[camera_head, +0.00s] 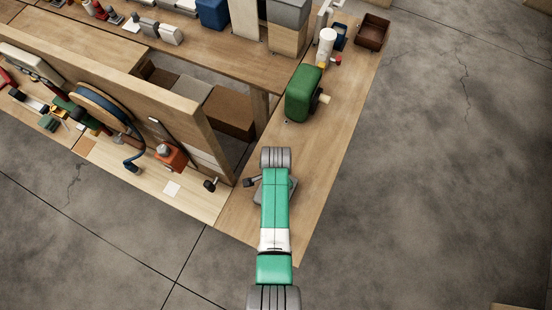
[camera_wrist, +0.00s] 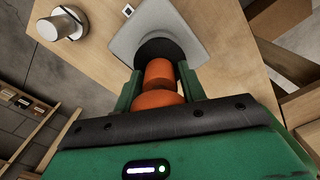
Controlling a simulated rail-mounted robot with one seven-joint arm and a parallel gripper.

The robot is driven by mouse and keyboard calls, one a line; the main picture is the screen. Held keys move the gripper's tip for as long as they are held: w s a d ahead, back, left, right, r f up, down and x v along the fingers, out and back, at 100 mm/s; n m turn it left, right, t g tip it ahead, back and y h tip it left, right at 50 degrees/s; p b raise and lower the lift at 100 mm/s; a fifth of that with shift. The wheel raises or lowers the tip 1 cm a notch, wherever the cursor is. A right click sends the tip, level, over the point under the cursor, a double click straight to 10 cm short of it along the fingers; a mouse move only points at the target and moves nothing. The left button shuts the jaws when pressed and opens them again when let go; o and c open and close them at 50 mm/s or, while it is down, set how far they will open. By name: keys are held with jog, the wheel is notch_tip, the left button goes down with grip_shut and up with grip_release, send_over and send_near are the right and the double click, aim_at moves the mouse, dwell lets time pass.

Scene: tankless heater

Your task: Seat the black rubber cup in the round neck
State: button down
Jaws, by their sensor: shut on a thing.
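My gripper (camera_wrist: 158,72) is shut on an orange handle (camera_wrist: 158,74), with one green finger on either side of it. A black rubber cup (camera_wrist: 153,48) shows as a dark round disc at the far end of the handle in the wrist view. It lies in front of a grey plate (camera_wrist: 126,36) on the wooden bench; I cannot tell whether they touch. No round neck can be made out; any opening behind the cup is hidden. In the head view my arm covers the gripper and cup, while the plate's edge (camera_head: 262,196) shows beside it.
A round grey fitting with a pale stub (camera_wrist: 62,25) stands at upper left in the wrist view. In the head view a green housing (camera_head: 303,95) stands farther along the bench (camera_head: 335,125). A black knob (camera_head: 211,184) and an orange device (camera_head: 171,157) are to the left.

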jog(key=shift+f+b, duration=0.5)
jog(key=shift+f, duration=0.1)
dwell(0.4)
dwell(0.3)
jog(key=c, duration=0.8)
grip_release()
jog(key=shift+o, duration=0.2)
jog(key=shift+c, duration=1)
jog(key=shift+c, duration=0.8)
jog(key=o, duration=0.6)
notch_tip(320, 180, up, 8)
jog(key=shift+f+p, duration=0.1)
jog(key=shift+p, duration=0.45)
